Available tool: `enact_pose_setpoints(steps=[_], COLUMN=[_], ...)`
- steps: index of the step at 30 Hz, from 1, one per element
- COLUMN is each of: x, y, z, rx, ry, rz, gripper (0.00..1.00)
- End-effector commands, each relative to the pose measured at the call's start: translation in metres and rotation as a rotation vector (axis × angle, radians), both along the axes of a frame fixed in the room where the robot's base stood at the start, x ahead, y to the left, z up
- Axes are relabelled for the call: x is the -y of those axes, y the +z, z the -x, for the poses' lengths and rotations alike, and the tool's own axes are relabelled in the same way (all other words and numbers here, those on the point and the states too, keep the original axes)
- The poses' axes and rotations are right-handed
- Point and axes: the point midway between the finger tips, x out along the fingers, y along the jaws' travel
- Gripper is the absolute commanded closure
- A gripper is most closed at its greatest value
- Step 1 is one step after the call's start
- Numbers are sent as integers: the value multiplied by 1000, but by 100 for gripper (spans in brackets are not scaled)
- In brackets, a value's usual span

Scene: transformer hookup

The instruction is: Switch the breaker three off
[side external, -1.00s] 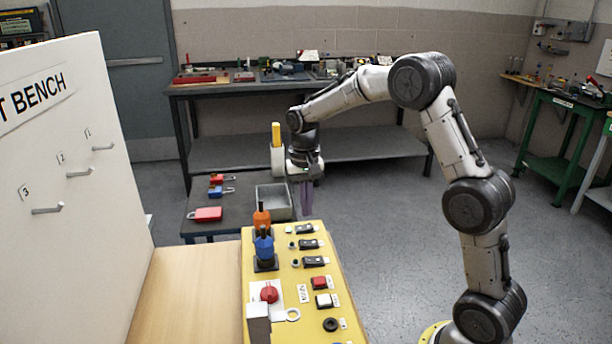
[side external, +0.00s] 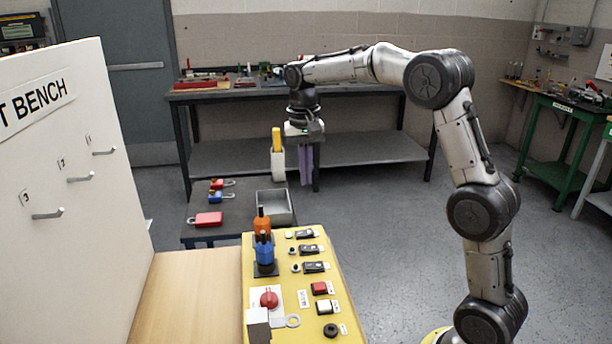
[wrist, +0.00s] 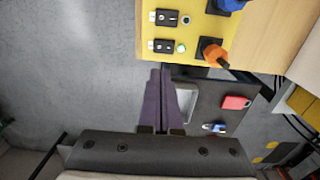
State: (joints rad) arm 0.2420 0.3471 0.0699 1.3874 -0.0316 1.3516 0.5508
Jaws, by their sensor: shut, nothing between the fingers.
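The yellow panel (side external: 283,312) carries a row of black breaker switches, one at the far end (side external: 307,234), one in the middle (side external: 309,250) and one nearer (side external: 315,267). Their number labels are too small to read, so I cannot tell which is breaker three. Two black switches, one upper (wrist: 167,18) and one lower (wrist: 166,46), show in the wrist view. My gripper (side external: 306,184) has purple fingers, shut and empty, pointing down above and beyond the panel's far end. In the wrist view my gripper (wrist: 160,72) appears just below the panel's edge.
Blue (side external: 264,250) and orange (side external: 262,222) handles stand upright along the panel's left side. A red knob (side external: 269,299) and red (side external: 319,288) and white (side external: 323,306) buttons are nearer. A grey bin (side external: 274,206) and a red padlock (side external: 208,219) sit on the low table behind.

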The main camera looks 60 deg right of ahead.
Motion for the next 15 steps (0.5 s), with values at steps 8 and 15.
enact_pose_setpoints(steps=[8, 15], x=[-5, -5], y=[1, 1], z=[-11, -14], rx=[-47, -66], ry=[4, 0], rz=[41, 60], gripper=[100, 100])
